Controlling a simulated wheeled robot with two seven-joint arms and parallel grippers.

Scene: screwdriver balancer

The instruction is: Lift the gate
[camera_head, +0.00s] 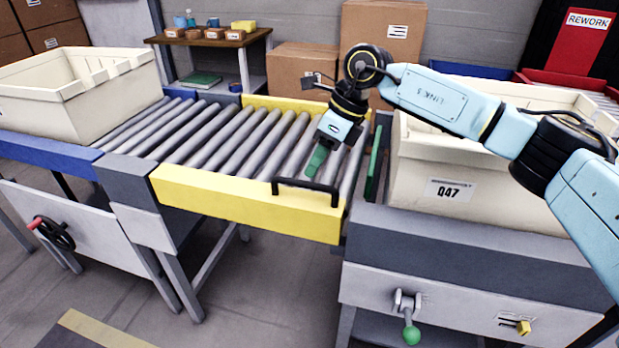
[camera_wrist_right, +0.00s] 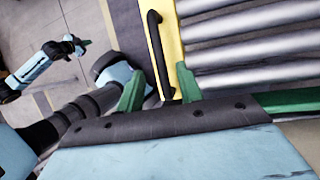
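The gate is a yellow-framed roller section (camera_head: 215,200) that lies level between the left and right conveyor parts. Its black bar handle (camera_head: 305,184) is on the front yellow beam, near the right end. My right gripper (camera_head: 316,165) points down just above and behind the handle. In the right wrist view its green fingers (camera_wrist_right: 160,88) are apart, and the handle (camera_wrist_right: 156,45) shows between and beyond them; contact cannot be told. A small arm end with green tips, apparently my left gripper (camera_wrist_right: 82,43), shows in the right wrist view, too small to judge.
A cream tote (camera_head: 75,105) stands on the left conveyor. A second cream tote marked Q47 (camera_head: 430,165) stands close to the right of the gate. A green upright plate (camera_head: 374,162) is between them. The gate's rollers (camera_head: 225,140) are bare. A green-knobbed lever (camera_head: 410,328) hangs at front right.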

